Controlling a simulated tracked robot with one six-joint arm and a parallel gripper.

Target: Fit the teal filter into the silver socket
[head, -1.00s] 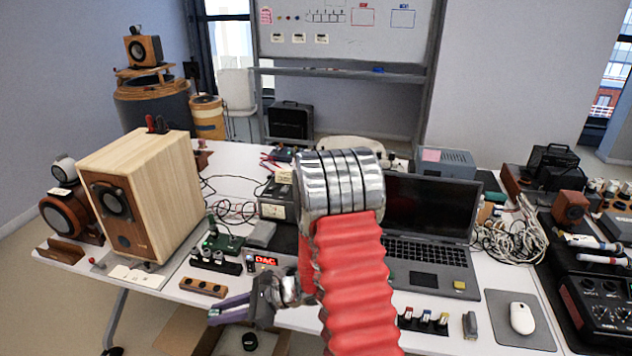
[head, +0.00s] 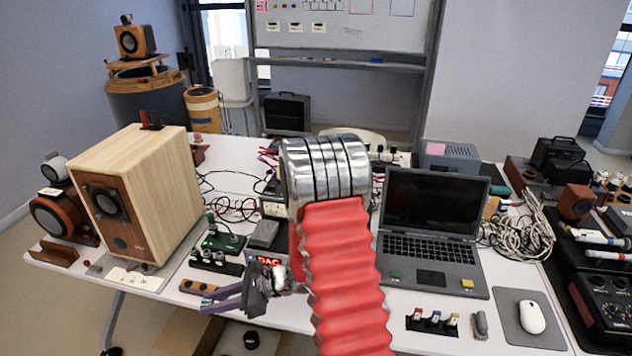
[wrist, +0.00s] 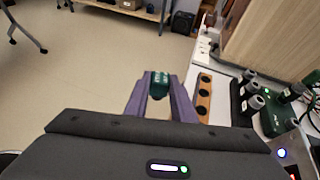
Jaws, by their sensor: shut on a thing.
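The gripper points left, out by the table's front edge, beside the wooden block with dark holes (wrist: 204,92). A row of small silver and black cylinders (head: 214,256) stands on a dark base behind it; they also show in the wrist view (wrist: 250,88). I cannot tell which part is the silver socket. The filter is apart from them.
A large wooden speaker (head: 150,195) stands left of the cylinders. A green circuit board (head: 222,242) and a red-lit DAC display (head: 267,261) lie close behind the gripper. A laptop (head: 430,230) is to the right. My red arm hides the table's middle.

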